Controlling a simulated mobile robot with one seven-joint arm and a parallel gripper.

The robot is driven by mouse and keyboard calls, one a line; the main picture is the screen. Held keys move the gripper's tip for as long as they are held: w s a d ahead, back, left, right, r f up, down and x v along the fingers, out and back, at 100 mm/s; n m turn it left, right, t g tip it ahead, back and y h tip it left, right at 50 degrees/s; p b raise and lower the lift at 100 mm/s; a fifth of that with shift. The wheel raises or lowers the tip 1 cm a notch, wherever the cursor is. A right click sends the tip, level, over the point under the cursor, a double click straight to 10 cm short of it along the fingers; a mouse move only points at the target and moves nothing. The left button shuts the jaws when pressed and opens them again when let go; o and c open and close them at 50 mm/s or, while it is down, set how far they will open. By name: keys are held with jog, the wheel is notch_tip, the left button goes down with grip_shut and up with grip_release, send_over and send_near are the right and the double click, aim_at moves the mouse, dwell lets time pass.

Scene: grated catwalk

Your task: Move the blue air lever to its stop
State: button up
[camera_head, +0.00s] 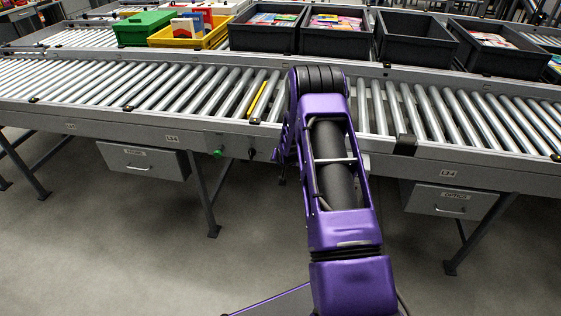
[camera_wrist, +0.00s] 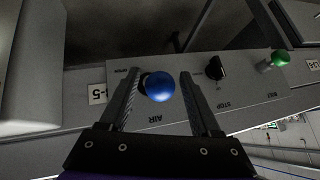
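The blue air lever shows in the wrist view as a round blue knob (camera_wrist: 160,87) on a grey panel (camera_wrist: 242,97), beside the word AIR. The word OPEN is printed by the left finger. My gripper (camera_wrist: 159,74) is open, with one finger on each side of the blue knob. A gap shows between the knob and the right finger; the left finger is closer, and I cannot tell whether it touches. The lever's stem is mostly hidden behind the knob. In the head view my purple arm hides my gripper, and I cannot make out the lever clearly.
A black knob (camera_wrist: 216,68) and a green knob (camera_wrist: 281,57) sit right of the lever on the same panel. The panel is on the side of a roller conveyor (camera_head: 90,118). Drawers (camera_head: 145,160) hang below. Dark bins (camera_head: 262,38) stand behind the rollers.

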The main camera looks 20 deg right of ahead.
jog(key=shift+o, duration=0.2)
jog(key=p+v, duration=0.1)
jog(key=v, duration=1.6)
jog(key=shift+s+r, duration=0.1)
jog(key=shift+r, duration=0.1)
